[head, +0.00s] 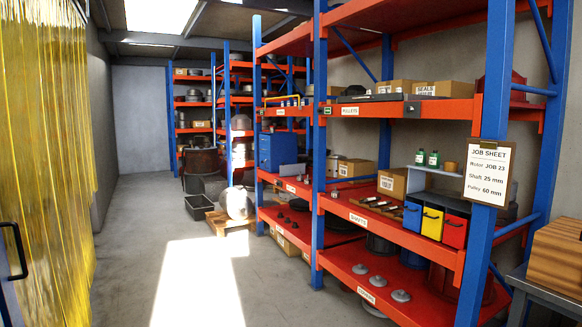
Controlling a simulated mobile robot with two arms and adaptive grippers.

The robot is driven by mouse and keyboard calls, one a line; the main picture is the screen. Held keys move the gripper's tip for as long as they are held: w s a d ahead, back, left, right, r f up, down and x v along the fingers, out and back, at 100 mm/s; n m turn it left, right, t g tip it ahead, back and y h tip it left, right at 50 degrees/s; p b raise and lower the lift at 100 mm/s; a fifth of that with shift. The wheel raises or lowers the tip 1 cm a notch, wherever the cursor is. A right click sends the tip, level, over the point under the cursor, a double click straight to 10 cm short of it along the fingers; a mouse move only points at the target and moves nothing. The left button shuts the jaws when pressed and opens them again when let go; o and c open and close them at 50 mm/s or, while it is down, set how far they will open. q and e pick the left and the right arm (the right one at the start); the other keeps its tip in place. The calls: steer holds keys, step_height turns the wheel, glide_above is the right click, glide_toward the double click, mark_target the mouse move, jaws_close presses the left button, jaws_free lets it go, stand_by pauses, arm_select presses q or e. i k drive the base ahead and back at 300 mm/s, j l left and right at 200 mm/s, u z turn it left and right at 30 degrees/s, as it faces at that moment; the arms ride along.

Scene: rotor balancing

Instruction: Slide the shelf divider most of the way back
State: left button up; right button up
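Blue-and-orange shelving (320,225) runs along the right side in the head view. A thin grey upright plate (286,173) stands on its middle shelf in front of a blue drawer cabinet (277,149). It may be the shelf divider, but I cannot tell for sure. A second small grey upright piece (332,167) stands on the middle shelf just right of the near post. Neither of my grippers shows.
Blue, yellow and red bins (432,222) sit on the near middle shelf, beside metal shafts (376,202). A job sheet (488,172) hangs on the near post. A wooden box (555,257) stands at the right edge. The aisle floor (135,260) is clear, with yellow strip curtains (45,130) at left.

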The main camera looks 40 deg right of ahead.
mark_target(291, 170)
steer(key=i+l+z, duration=0.45)
steer(key=i+z, duration=0.25)
steer(key=i, duration=0.25)
steer(key=i+z, duration=0.3)
steer(key=i, duration=4.35)
steer(key=l, duration=0.1)
